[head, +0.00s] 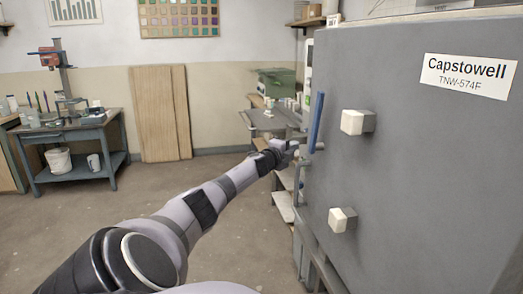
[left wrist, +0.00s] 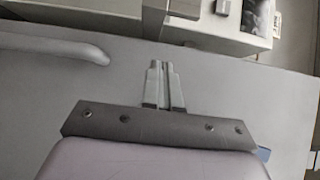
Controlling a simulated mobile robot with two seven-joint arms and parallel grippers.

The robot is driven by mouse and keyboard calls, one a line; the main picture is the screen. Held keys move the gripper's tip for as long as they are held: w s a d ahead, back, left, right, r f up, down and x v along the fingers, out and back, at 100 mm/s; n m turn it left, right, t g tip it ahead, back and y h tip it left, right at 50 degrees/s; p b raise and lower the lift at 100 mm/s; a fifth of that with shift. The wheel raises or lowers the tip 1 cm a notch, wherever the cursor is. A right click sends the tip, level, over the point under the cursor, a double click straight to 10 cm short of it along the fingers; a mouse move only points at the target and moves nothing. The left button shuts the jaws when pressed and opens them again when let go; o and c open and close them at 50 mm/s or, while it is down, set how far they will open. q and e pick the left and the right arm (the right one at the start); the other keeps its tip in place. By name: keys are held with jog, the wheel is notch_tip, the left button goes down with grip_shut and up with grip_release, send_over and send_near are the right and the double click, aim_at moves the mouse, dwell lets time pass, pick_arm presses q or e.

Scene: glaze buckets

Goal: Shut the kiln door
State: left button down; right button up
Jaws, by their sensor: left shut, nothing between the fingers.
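The kiln is a large grey box with a "Capstowell" label; its broad grey face (head: 420,150) fills the right of the head view. A blue upright bar handle (head: 317,122) stands at its left edge. My left gripper (head: 293,148) is at the end of the outstretched arm, just left of that edge and near the bar's lower end. In the left wrist view its fingers (left wrist: 164,68) are shut and empty, in front of a flat grey panel (left wrist: 220,100). I cannot tell whether they touch it, or how far the door stands open. My right gripper is out of view.
Two pale-capped blocks (head: 352,122) stick out from the grey face. A bench with a green machine (head: 277,82) stands behind my gripper. A blue-grey workbench (head: 80,133) is at the left, with boards (head: 160,112) against the wall. The floor (head: 90,215) between is clear.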

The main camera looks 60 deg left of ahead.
pick_arm(q)
jog(key=s+a, duration=0.2)
jog(key=s, duration=0.6)
jog(key=shift+s+b, duration=0.25)
jog(key=shift+b, duration=0.05)
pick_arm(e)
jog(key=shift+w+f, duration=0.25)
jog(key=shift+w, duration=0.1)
pick_arm(q)
jog(key=shift+a+f, duration=0.1)
